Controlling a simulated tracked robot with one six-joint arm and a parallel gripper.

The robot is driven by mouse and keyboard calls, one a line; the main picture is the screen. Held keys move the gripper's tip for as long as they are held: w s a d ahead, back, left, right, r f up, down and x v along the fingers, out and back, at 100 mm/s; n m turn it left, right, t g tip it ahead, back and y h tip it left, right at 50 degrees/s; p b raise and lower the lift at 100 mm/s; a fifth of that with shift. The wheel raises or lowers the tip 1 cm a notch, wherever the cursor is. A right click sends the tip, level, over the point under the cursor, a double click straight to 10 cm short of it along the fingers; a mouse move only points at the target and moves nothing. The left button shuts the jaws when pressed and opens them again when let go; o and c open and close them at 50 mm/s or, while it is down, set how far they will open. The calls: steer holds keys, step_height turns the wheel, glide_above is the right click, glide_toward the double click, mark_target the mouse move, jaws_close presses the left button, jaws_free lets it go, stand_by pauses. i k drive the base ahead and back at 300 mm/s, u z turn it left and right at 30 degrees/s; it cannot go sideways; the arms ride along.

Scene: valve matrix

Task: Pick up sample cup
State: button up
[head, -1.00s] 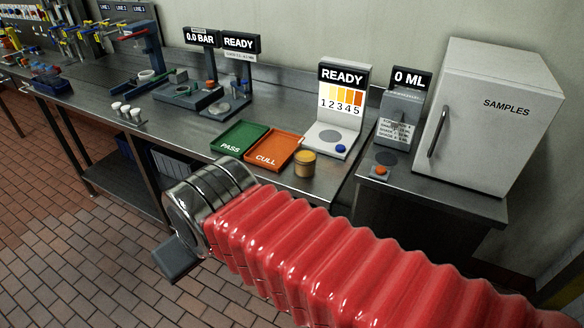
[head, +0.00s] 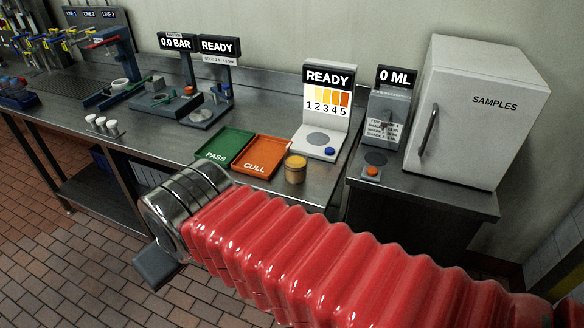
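A jar with a yellow-orange top (head: 296,169) stands near the bench's front edge, right of the orange tray. My arm in its red ribbed sleeve crosses the foreground. The dark grey end of my gripper (head: 156,268) shows at lower left, in front of the bench and apart from the cups and jar. Its fingers cannot be made out, and nothing is seen held in it.
A green PASS tray (head: 224,146) and an orange CULL tray (head: 262,155) lie on the bench. Behind are a READY colour-scale station (head: 328,95), a 0 ML dispenser (head: 388,115) and a white SAMPLES cabinet (head: 470,120). Brick-tiled floor is open at lower left.

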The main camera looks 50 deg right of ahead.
mark_target(294, 161)
steer(key=i, duration=0.85)
steer(key=u, duration=0.05)
